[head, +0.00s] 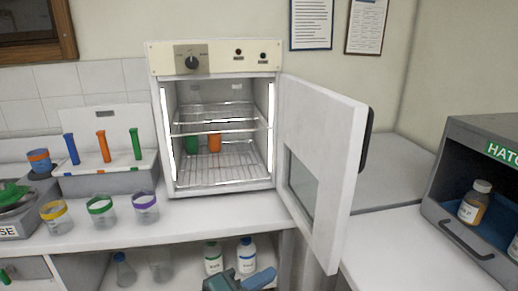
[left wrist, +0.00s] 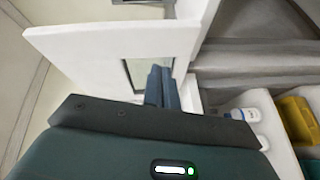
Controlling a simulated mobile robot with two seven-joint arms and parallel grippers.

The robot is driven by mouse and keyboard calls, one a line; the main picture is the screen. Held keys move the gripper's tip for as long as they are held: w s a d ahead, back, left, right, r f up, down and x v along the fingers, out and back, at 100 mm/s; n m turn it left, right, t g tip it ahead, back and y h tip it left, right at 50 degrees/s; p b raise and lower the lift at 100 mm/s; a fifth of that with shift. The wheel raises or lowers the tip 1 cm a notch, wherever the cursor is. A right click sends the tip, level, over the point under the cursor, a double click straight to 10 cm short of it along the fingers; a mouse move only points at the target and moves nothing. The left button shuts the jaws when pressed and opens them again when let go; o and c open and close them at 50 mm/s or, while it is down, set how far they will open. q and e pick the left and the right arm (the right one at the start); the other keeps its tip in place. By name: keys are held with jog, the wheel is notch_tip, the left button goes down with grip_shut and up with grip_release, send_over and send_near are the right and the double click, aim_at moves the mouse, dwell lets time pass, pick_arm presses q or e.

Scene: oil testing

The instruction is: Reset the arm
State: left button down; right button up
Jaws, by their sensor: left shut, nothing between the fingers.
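My left gripper (head: 262,276) shows at the bottom of the head view, in front of the counter's lower shelf and below the oven. In the left wrist view its blue fingers (left wrist: 162,85) are together with nothing between them. The white oven (head: 214,62) stands on the counter. Its windowed door (head: 325,150) is swung wide open to the right. A green cup (head: 192,144) and an orange cup (head: 214,143) are inside on a rack. The door also shows beyond the fingers in the left wrist view (left wrist: 115,55). My right gripper is not in view.
Several jars with coloured rims, such as a purple one (head: 145,206), stand left of the oven near a tube rack (head: 85,182). White bottles (head: 247,252) stand on the lower shelf near my gripper. A grey cabinet (head: 480,240) with a brown bottle (head: 474,205) is at right.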

pick_arm(q)
jog(key=s+a+f+m+y, duration=0.2)
jog(key=s+a+f+y, duration=0.1)
jog(key=f, duration=0.4)
jog(key=s+a+f+m+y, duration=0.3)
jog(key=s+a+f+y, duration=0.1)
jog(key=a+f, duration=0.3)
jog(key=s+a+f+m+y, duration=0.2)
jog(key=s+a+f, duration=0.3)
jog(key=f, duration=0.4)
jog(key=shift+s+a+f+m+y, duration=0.25)
jog(key=shift+s+m+y, duration=0.15)
jog(key=shift+y, duration=0.3)
